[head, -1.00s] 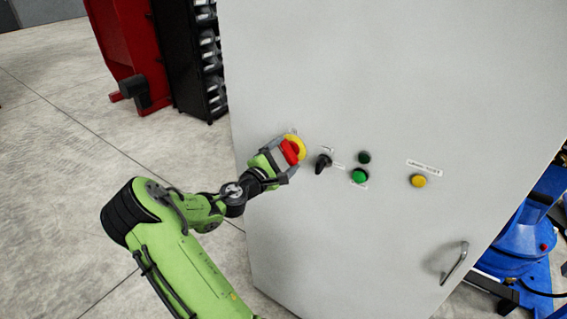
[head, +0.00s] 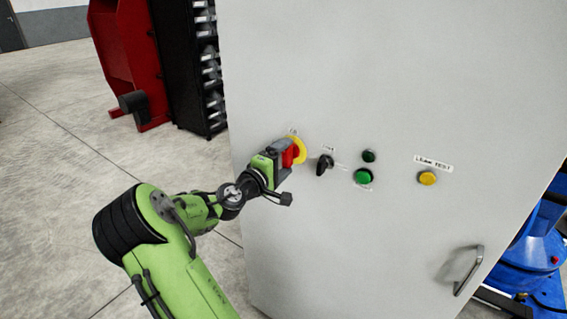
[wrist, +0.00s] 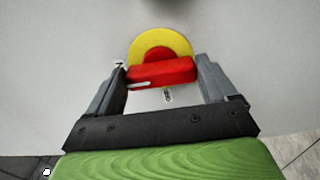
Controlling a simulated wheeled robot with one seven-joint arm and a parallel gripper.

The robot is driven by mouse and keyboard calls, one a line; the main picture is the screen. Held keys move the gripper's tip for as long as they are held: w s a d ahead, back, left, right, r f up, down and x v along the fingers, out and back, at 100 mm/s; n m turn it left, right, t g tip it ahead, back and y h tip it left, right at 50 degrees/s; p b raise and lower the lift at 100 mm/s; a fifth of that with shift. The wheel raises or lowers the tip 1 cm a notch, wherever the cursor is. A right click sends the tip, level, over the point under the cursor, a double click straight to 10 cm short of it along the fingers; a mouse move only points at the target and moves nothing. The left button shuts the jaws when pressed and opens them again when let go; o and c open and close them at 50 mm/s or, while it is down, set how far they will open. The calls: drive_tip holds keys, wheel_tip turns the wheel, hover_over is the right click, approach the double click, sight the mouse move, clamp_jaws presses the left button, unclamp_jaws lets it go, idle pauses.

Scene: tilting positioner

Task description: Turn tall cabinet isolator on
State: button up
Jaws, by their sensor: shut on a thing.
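The tall grey cabinet (head: 380,80) fills the middle and right of the head view. Its isolator is a red handle (head: 289,154) on a yellow round plate (head: 299,149), at the left of the row of controls. My gripper (head: 282,152) is shut on the red handle. In the wrist view the red handle (wrist: 162,73) lies crosswise between the two fingers of my gripper (wrist: 162,82), with the yellow plate (wrist: 160,36) behind it. A small label sits by the plate, too small to read.
Right of the isolator are a black selector switch (head: 325,164), a dark green button (head: 369,156), a bright green button (head: 363,177) and a yellow button (head: 427,178). A door handle (head: 470,270) is lower right. A red machine (head: 130,60) and black rack (head: 187,65) stand left; blue equipment (head: 525,250) stands right.

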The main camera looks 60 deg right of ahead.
drive_tip(key=shift+f, duration=0.1)
idle(0.3)
drive_tip(key=o, duration=0.8)
drive_tip(key=shift+o, duration=0.2)
drive_tip(key=w+a, duration=0.2)
drive_tip(key=a, duration=1.3)
drive_tip(key=shift+w+a, duration=0.2)
drive_tip(key=shift+a, duration=0.15)
